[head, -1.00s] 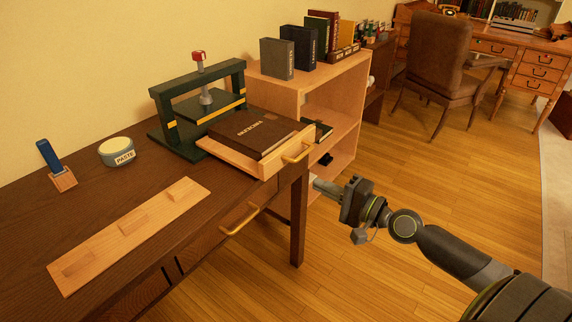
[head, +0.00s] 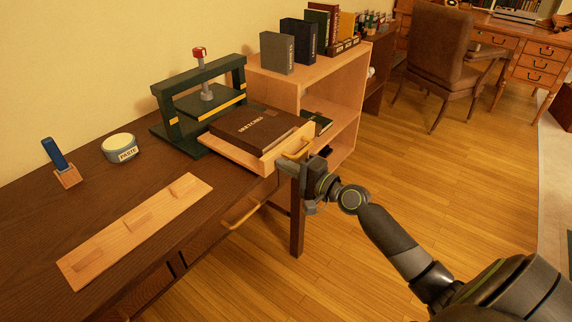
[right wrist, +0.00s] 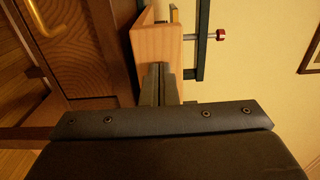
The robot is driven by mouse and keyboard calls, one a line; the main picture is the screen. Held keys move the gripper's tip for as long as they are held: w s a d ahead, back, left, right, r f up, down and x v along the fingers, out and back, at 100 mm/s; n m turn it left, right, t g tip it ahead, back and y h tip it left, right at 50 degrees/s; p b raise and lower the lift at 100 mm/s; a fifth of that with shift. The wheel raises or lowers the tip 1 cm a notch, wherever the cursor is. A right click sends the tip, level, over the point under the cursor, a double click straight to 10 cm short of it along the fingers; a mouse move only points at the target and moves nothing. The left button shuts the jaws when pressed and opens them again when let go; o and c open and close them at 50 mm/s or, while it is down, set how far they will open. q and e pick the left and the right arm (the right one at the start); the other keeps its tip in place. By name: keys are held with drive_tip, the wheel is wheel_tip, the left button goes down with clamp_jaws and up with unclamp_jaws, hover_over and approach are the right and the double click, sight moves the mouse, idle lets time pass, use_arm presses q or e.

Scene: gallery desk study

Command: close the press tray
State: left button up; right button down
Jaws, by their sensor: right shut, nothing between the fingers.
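My right gripper (head: 284,163) is shut and empty, at the tray's front beside the handle. In the right wrist view the closed fingers (right wrist: 158,82) point at the wooden tray front (right wrist: 155,48) and look close to or touching it; I cannot tell which. My left gripper is not in view.
A paste tub (head: 121,148), a blue tool in a wooden stand (head: 66,176) and a light wooden board (head: 140,228) sit on the desk. A brass drawer handle (head: 243,212) juts from the desk front. A bookshelf (head: 335,95) stands behind the tray.

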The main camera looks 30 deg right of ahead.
sight(257, 156)
drive_tip(key=shift+w, duration=0.1)
drive_tip(key=b+x, duration=0.1)
drive_tip(key=x, duration=0.8)
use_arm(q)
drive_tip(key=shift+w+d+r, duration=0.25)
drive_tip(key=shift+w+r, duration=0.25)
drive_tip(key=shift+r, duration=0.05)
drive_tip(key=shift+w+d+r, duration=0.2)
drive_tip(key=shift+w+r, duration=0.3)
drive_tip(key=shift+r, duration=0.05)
use_arm(e)
drive_tip(key=shift+w+a, duration=0.2)
drive_tip(key=shift+w, duration=0.2)
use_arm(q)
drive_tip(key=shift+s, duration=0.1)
